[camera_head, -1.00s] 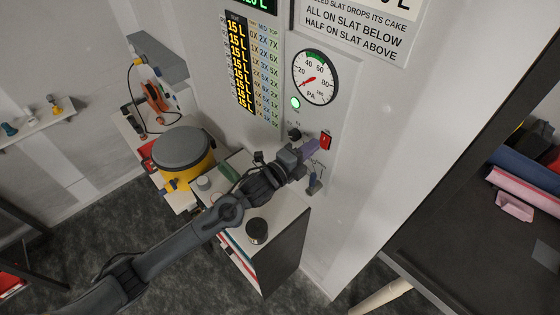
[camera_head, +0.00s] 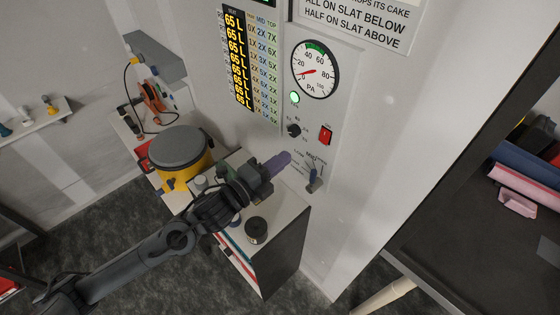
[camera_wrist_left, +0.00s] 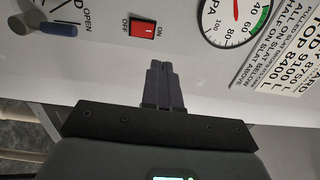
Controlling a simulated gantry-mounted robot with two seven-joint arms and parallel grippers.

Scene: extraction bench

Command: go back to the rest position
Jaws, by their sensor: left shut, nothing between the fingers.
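My left gripper (camera_head: 280,162) is shut and empty, held in front of the wall panel above the white cabinet. Its closed fingers also show in the left wrist view (camera_wrist_left: 160,85), below the red switch and apart from it. The red switch (camera_head: 325,135) sits on the panel to the upper right of the gripper, and shows with ON and OFF marks in the left wrist view (camera_wrist_left: 143,29). A blue-handled lever (camera_head: 312,176) is to the right of the fingers. My right gripper is not in view.
A round gauge (camera_head: 315,70) and a lit green lamp (camera_head: 294,98) are above the switch. A yellow drum with a grey lid (camera_head: 180,147) stands left of the gripper. A small dark round object (camera_head: 256,230) sits on the cabinet top (camera_head: 285,208). A dark shelf (camera_head: 480,215) is at right.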

